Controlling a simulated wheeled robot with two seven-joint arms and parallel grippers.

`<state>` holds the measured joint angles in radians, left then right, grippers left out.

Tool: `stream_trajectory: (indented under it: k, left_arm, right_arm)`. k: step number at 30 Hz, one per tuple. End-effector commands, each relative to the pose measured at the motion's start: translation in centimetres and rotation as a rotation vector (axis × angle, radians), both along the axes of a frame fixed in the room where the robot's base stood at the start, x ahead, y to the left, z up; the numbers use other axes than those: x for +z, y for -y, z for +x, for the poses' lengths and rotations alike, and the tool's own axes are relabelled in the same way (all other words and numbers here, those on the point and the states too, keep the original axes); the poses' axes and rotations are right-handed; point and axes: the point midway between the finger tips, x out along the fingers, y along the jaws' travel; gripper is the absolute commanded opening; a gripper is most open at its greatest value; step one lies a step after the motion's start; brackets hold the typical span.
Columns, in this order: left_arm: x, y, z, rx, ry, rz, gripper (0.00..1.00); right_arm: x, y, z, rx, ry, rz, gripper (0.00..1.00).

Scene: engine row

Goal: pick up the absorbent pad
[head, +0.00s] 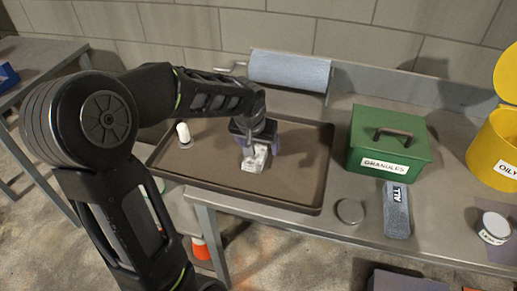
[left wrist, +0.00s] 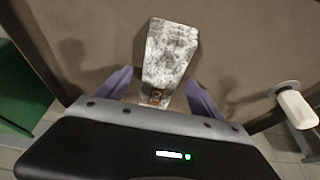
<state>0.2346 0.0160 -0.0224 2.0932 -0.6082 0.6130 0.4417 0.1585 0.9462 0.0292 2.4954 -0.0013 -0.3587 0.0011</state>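A mottled grey-white piece (head: 255,158) with a small brownish label lies in the brown tray (head: 215,172); it may be the absorbent pad, but I cannot be sure. It also shows in the left wrist view (left wrist: 170,50). A grey strip marked "ALL" (head: 397,210) lies on the bench, right of the tray. My left gripper (head: 256,143) is over the mottled piece. In the left wrist view its two purple fingers (left wrist: 160,85) are apart on either side of the piece's near end, with gaps showing. My right gripper is not in view.
A white cylinder (head: 183,134) stands in the tray's left part. A blue roll (head: 289,71) is behind the tray. Right of the tray are a green granules box (head: 388,145), a round metal lid (head: 350,211), a yellow bin (head: 497,150) and a small labelled tub (head: 494,228).

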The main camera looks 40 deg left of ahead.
Motion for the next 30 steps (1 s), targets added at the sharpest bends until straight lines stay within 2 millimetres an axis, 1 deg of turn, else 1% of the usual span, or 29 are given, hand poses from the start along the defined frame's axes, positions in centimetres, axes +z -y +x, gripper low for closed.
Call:
stream_trajectory:
  k: [1,2,25,30]
  left_arm:
    - [0.01,0.0,0.0,0.0,0.0,0.0,0.71]
    - [0.01,0.0,0.0,0.0,0.0,0.0,0.69]
    - [0.01,0.01,0.01,0.0,0.0,0.0,0.06]
    - [0.09,-0.01,0.01,0.0,0.001,0.0,0.05]
  right_arm:
    - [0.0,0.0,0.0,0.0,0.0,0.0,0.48]
    - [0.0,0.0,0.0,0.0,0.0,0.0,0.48]
    - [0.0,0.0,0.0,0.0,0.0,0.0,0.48]
    - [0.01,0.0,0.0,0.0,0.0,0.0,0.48]
